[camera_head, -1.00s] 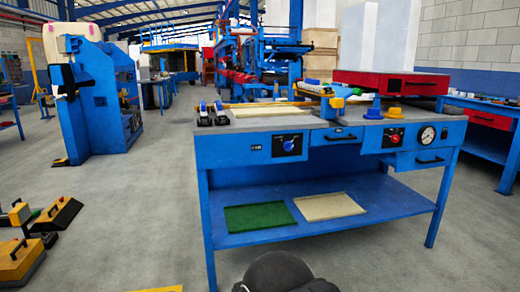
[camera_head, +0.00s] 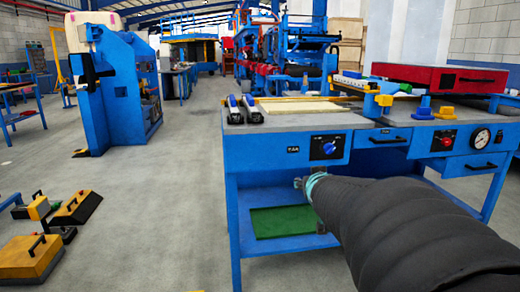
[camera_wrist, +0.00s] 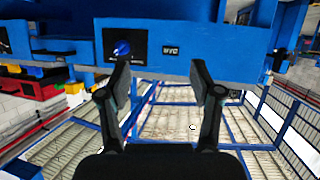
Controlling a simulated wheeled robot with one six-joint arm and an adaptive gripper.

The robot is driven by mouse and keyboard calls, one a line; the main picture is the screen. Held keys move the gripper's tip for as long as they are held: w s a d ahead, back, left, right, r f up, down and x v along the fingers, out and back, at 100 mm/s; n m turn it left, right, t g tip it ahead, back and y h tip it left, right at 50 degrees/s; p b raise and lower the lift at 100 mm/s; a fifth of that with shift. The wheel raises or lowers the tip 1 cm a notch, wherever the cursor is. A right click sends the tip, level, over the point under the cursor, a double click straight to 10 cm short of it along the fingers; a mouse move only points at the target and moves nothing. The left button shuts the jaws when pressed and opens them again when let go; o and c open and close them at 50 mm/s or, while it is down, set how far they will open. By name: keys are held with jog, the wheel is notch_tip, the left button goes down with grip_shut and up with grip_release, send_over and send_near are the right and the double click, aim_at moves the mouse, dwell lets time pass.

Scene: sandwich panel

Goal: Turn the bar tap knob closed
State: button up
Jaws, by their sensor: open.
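A blue knob (camera_head: 329,147) sits on a black plate on the front of the blue workbench (camera_head: 270,165), with a small label left of it. A red knob (camera_head: 446,141) is on another black plate farther right, beside a gauge. I cannot read which one is the bar tap. My gripper (camera_head: 299,184) is below and left of the blue knob, at the end of my dark arm. The wrist view looks upside down; there my gripper (camera_wrist: 160,80) is open and empty, with the blue knob (camera_wrist: 122,48) just beyond the left fingertip, apart from it.
The bench's lower shelf holds a green sheet (camera_head: 283,221); my arm hides the rest. Black-and-blue clamps (camera_head: 244,109) and a red case (camera_head: 440,76) are on top. A drawer (camera_head: 388,140) with a handle lies between the knobs. Yellow boxes (camera_head: 32,258) lie on the floor at left.

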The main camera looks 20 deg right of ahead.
jog(key=w+d+t, duration=0.2)
jog(key=w+d, duration=0.2)
jog(key=d, duration=0.4)
jog(key=n+t+y, duration=0.1)
jog(key=t, duration=0.2)
send_near(332, 152)
jog(key=shift+y, duration=0.4)
jog(key=x, duration=1)
jog(key=shift+d+r+p, duration=0.15)
jog(key=shift+p, duration=0.25)
jog(key=c, duration=1.1)
